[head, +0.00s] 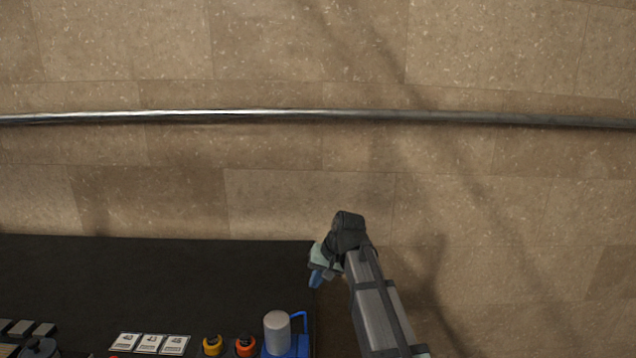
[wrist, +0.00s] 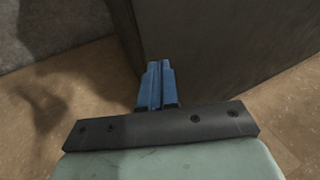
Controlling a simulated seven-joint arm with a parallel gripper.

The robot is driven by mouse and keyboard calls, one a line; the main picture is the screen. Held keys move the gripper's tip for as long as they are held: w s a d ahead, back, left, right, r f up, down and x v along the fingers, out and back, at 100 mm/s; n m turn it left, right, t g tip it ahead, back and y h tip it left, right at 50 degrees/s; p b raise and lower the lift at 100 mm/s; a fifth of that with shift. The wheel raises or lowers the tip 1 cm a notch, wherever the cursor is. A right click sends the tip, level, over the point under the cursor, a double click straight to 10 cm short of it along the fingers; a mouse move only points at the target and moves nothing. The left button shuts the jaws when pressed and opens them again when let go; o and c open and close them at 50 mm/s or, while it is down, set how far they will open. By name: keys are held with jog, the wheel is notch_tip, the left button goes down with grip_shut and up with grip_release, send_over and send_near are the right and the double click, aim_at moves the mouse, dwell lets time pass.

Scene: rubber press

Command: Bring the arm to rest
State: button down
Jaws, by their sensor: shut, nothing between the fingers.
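My gripper (head: 316,280) is at the right end of the black worktop in the head view, close to its corner. Its blue fingers show in the wrist view (wrist: 159,75), pressed together with nothing between them. A dark upright panel stands beyond the fingers in the wrist view; whether they touch it cannot be told. My arm comes in from the bottom right in the head view.
The black worktop (head: 150,270) is bare along its back. Near its front are white number cards (head: 150,343), a yellow button (head: 212,345), an orange button (head: 245,345) and a blue device with a grey cylinder (head: 277,332). A metal rail (head: 320,115) runs across the tiled floor.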

jog(key=s+d+f+g+h, duration=0.1)
jog(key=s+d+f, duration=0.3)
jog(key=f, duration=0.8)
jog(key=s+d+f+m+g+h, duration=0.1)
jog(key=s+d+f+g, duration=0.15)
jog(key=s+f, duration=0.6)
jog(key=s+d+f, duration=0.3)
jog(key=d+f, duration=0.1)
jog(key=f, duration=1.1)
jog(key=s+d+f+g, duration=0.1)
jog(key=s+d+f, duration=0.1)
jog(key=s+f, duration=0.4)
jog(key=s+d+f+g+h, duration=0.1)
jog(key=s+f, duration=0.6)
jog(key=s, duration=0.9)
jog(key=s+d+f+g+h, duration=0.1)
jog(key=s+d+f+g, duration=0.2)
jog(key=s, duration=0.9)
notch_tip(320, 180, down, 3)
jog(key=shift+d+f+n, duration=0.2)
jog(key=shift+d+n, duration=0.2)
jog(key=shift+d, duration=0.1)
jog(key=c, duration=1.9)
grip_release()
jog(key=shift+g, duration=0.25)
